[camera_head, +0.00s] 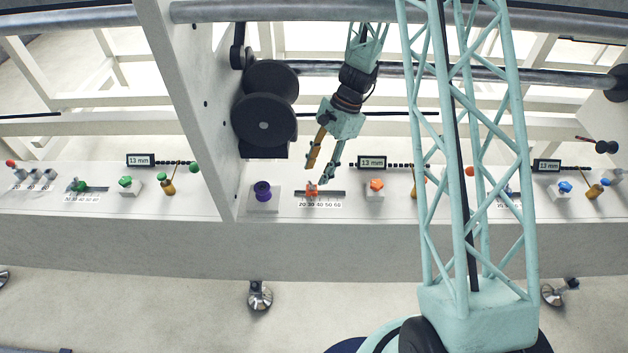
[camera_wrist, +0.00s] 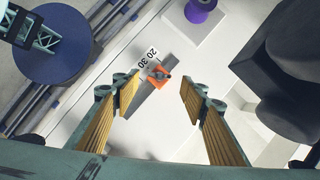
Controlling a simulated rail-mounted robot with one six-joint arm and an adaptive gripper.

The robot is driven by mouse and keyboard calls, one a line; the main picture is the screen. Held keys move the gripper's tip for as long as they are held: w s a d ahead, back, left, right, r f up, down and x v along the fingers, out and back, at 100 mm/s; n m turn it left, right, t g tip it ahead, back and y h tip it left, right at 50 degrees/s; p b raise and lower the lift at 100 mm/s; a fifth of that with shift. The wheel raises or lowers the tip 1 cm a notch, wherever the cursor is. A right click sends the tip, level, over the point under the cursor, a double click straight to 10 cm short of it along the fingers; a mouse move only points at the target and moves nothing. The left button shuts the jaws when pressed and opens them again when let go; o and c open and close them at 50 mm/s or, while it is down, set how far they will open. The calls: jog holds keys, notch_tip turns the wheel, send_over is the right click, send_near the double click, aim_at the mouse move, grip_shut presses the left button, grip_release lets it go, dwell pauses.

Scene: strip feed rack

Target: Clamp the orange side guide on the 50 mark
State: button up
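The orange side guide (camera_head: 312,189) sits on a dark slotted rail (camera_head: 335,194), close to the 30 mark of the scale (camera_head: 320,204), which reads 20 to 60. In the wrist view the side guide (camera_wrist: 155,80) has a dark piece on top, and its rail (camera_wrist: 171,66) runs diagonally. The 20 and 30 marks (camera_wrist: 146,58) are readable there; the 50 mark is not. My gripper (camera_head: 319,174) is just above the guide, its fingers pointing down. In the wrist view my gripper (camera_wrist: 159,97) is open and empty, with the guide showing between the fingertips.
A purple spool-shaped knob (camera_head: 262,190) stands on a block to the left, and an orange knob (camera_head: 376,184) on a block to the right. Black rollers (camera_head: 265,105) and a white upright panel (camera_head: 190,100) stand at the left. A 13 mm display (camera_head: 372,162) is behind.

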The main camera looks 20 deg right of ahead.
aim_at(312, 186)
jog(key=shift+b+x, duration=0.3)
jog(key=shift+x, duration=1.75)
jog(key=shift+c, duration=0.3)
jog(key=c, duration=0.8)
